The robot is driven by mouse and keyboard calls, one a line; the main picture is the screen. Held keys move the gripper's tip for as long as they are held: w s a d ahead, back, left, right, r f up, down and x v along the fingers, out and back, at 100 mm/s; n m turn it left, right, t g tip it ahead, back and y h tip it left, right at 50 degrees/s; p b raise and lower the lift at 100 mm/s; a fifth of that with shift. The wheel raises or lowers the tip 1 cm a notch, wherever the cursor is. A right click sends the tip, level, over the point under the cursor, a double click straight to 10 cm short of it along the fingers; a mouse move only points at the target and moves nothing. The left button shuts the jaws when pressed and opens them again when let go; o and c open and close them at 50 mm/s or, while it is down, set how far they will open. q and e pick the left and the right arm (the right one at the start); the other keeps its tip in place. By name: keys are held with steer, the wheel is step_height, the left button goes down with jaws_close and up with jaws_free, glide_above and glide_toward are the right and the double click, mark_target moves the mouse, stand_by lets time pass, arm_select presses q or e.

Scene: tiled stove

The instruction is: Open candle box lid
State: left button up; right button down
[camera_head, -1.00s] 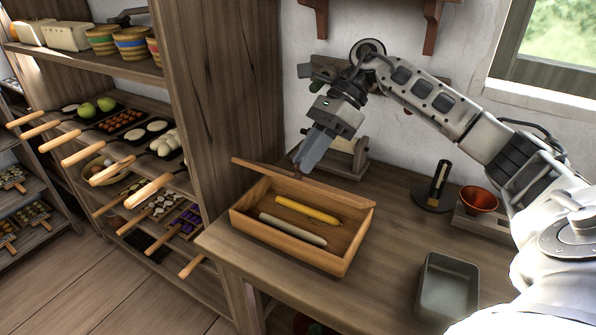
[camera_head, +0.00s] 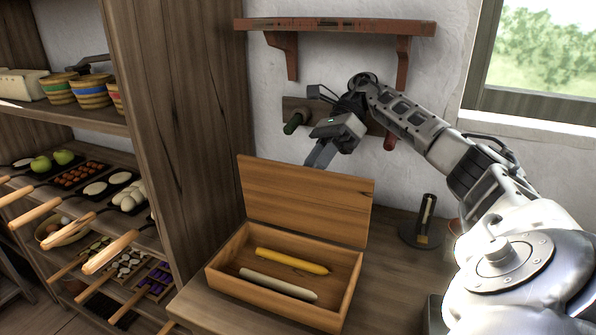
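The wooden candle box (camera_head: 335,309) stands on the wooden table. Its lid (camera_head: 305,197) stands raised and nearly upright along the back edge. Inside lie a yellow candle (camera_head: 291,262) and a pale candle (camera_head: 278,285). My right gripper (camera_head: 318,157) is just above and behind the lid's top edge, in front of the wall. Its fingertips are partly hidden by the lid, and I cannot tell whether they touch it. The fingers look close together. My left gripper is not in view.
A dark candle holder (camera_head: 423,229) stands on the table right of the box. A wall shelf (camera_head: 335,27) hangs above my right gripper. A tall shelf unit (camera_head: 185,110) with food and wooden-handled trays stands at left.

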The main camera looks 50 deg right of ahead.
steer(key=shift+w+d+f, duration=0.15)
steer(key=shift+f, duration=0.7)
steer(key=c, duration=1.5)
jaws_free()
steer(key=o, duration=0.3)
steer(key=shift+w+f, duration=0.1)
steer(key=shift+w, duration=0.1)
steer(key=shift+s, duration=0.1)
steer(key=shift+d, duration=0.1)
steer(key=shift+r, duration=0.2)
